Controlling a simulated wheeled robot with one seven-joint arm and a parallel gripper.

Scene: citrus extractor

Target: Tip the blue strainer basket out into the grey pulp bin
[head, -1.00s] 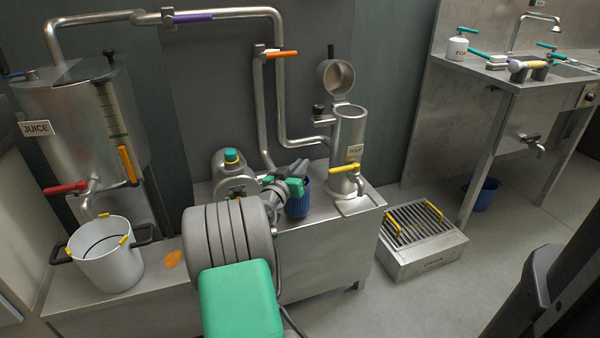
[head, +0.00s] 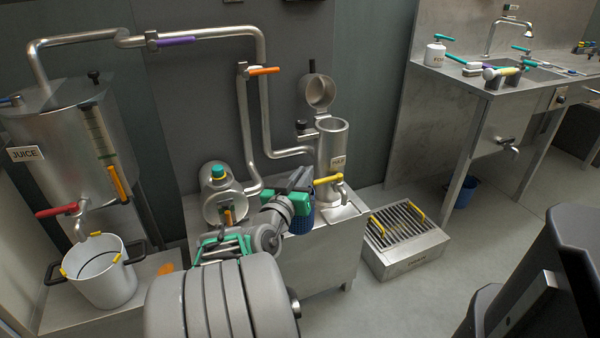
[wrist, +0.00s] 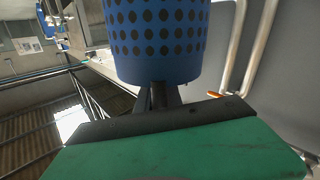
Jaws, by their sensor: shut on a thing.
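The blue strainer basket (head: 301,219) shows just beyond my gripper (head: 292,187) in the head view, partly hidden by it. In the wrist view the perforated basket (wrist: 160,35) fills the top middle, beyond the dark fingers (wrist: 157,96). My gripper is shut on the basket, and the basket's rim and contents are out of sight. A steel cylinder (head: 332,150) with an open top and swung-back lid stands close behind and to the right of the basket. Its small label is hard to read. I cannot pick out the grey pulp bin for certain.
A yellow-handled valve (head: 328,180) is close to the basket's right. A steel pump (head: 218,192) stands left of my gripper. A grated steel box (head: 405,240) is on the floor to the right, with open floor beyond. A white pot (head: 97,275) stands at left.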

